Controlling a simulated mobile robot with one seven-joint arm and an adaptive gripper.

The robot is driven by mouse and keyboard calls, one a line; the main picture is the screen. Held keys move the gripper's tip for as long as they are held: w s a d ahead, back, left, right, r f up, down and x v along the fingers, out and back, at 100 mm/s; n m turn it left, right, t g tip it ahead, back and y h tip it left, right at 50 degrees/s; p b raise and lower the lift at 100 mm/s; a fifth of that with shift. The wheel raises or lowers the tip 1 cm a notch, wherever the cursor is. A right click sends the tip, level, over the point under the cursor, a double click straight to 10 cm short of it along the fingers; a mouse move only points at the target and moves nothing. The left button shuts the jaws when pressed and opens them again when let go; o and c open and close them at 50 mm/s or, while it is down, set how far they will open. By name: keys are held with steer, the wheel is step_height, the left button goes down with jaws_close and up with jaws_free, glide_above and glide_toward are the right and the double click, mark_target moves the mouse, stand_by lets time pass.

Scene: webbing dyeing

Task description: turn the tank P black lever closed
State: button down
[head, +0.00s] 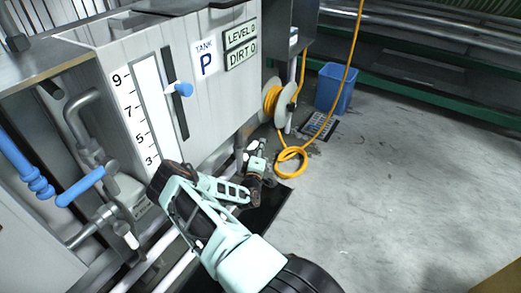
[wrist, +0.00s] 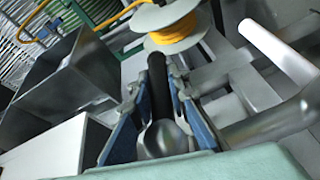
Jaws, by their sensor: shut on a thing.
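The tank labelled P (head: 225,95) is a pale metal box with a level scale on its front, at the upper left of the head view. In the wrist view the black lever (wrist: 157,72) stands between the two blue fingers of my gripper (wrist: 158,92). A rounded silver metal part (wrist: 165,138) lies at its near end. My gripper is shut on the lever. In the head view my gripper (head: 257,172) is low beside the tank's lower right corner, and the lever cannot be made out clearly there.
A reel (head: 278,98) with yellow hose stands right of the tank, its hose coiled on the floor. A blue bin (head: 335,88) stands behind it. Blue-handled pipes (head: 82,186) are at the left. The grey floor (head: 410,180) on the right is open.

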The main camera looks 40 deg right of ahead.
steer(key=shift+d+r+t+h, duration=0.1)
steer(key=shift+r+t+h, duration=0.2)
steer(key=shift+r+h, duration=0.2)
steer(key=c, duration=1.8)
jaws_free()
steer(key=shift+c, duration=0.2)
steer(key=shift+f+n, duration=0.1)
steer(key=shift+n, duration=0.2)
steer(key=shift+s+a, duration=0.2)
steer(key=shift+a, duration=0.05)
steer(key=v, duration=1.1)
steer(key=shift+s, duration=0.25)
steer(key=shift+a, duration=0.1)
